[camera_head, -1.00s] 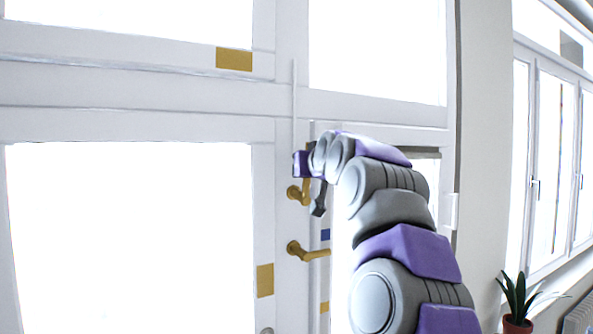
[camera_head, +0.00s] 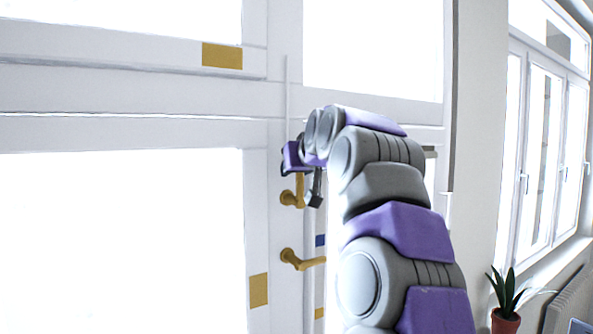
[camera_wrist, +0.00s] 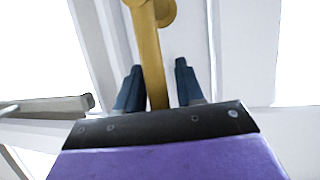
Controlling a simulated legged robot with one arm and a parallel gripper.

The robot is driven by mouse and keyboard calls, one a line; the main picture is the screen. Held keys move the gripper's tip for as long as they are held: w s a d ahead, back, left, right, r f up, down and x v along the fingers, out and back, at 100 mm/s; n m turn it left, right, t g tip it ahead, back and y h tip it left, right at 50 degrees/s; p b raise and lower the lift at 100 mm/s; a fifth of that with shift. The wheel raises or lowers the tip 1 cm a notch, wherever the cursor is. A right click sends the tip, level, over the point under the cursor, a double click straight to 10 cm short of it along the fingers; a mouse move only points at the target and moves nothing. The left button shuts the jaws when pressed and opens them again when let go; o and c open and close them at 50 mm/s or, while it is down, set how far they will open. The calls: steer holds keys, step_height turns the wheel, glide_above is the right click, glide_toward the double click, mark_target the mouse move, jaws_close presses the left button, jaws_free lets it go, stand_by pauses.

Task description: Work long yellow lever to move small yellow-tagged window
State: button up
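My gripper (camera_wrist: 158,78) is open around this lever, with a gap visible on both sides. In the head view my gripper (camera_head: 302,180) is at the lever, partly hidden by my arm. A second yellow lever (camera_head: 304,262) lies roughly level below it. Yellow tags are on the upper left window (camera_head: 222,55), the lower left frame (camera_head: 259,289) and low beside the levers (camera_head: 320,313).
A blue tag (camera_head: 320,240) sits between the two levers. My arm covers much of the right-hand window. A potted plant (camera_head: 506,300) and a radiator (camera_head: 570,300) stand at the right by other windows (camera_head: 545,150).

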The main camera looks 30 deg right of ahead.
steer(key=shift+o, duration=0.3)
steer(key=shift+w+f, duration=0.1)
steer(key=shift+s, duration=0.5)
steer(key=b+v, duration=0.2)
steer(key=v, duration=1.4)
steer(key=shift+s, duration=0.2)
